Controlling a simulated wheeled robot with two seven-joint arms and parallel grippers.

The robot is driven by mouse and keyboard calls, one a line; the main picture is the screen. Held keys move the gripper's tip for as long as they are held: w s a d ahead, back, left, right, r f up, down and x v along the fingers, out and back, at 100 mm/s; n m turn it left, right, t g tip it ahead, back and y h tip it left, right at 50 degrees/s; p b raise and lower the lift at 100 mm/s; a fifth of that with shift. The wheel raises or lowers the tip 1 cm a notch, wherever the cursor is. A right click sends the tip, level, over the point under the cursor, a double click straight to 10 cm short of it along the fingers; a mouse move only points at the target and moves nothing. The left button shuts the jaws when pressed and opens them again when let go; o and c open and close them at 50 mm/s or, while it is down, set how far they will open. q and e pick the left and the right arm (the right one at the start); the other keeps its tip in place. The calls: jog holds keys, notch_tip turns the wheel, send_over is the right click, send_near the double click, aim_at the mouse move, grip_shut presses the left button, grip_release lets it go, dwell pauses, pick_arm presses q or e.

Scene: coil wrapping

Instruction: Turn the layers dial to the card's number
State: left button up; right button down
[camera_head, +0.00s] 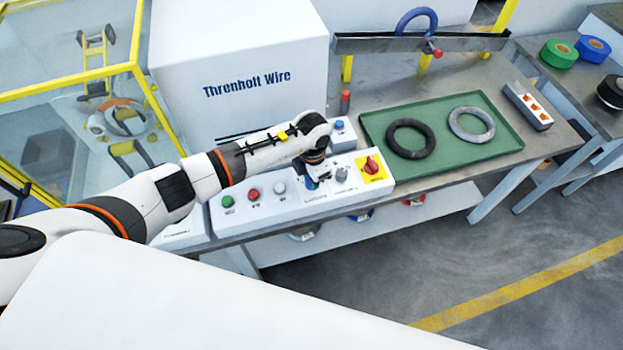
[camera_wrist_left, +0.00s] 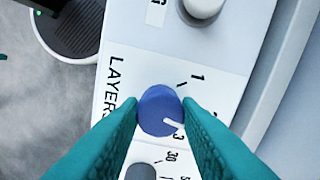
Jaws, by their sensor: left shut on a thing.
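The blue layers dial (camera_wrist_left: 158,110) sits on the white panel beside the printed word LAYERS, with its white pointer line toward the 3. My left gripper (camera_wrist_left: 160,112) is shut on the dial, its teal fingers on either side of it. In the head view the left gripper (camera_head: 312,176) reaches down onto the control panel (camera_head: 270,207), and the arm hides most of the dial. The number card cannot be made out. My right gripper is not in view.
Beside the dial are a grey knob (camera_head: 341,174) and a red switch on yellow (camera_head: 371,165). Green (camera_head: 228,201), red (camera_head: 253,194) and white (camera_head: 279,188) buttons lie to the left. A green tray (camera_head: 450,166) holds a black coil (camera_head: 394,148) and a grey coil (camera_head: 489,133).

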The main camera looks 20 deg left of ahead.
pick_arm(q)
jog(key=m+b, duration=0.6)
jog(key=shift+f+b, duration=0.25)
jog(key=shift+b, duration=0.15)
jog(key=shift+r+m+b, duration=0.25)
jog(key=shift+m+b, duration=1.4)
jog(key=shift+m, duration=0.05)
jog(key=o, duration=1)
notch_tip(320, 180, up, 12)
jog(key=b, duration=0.3)
jog(key=shift+s, duration=0.15)
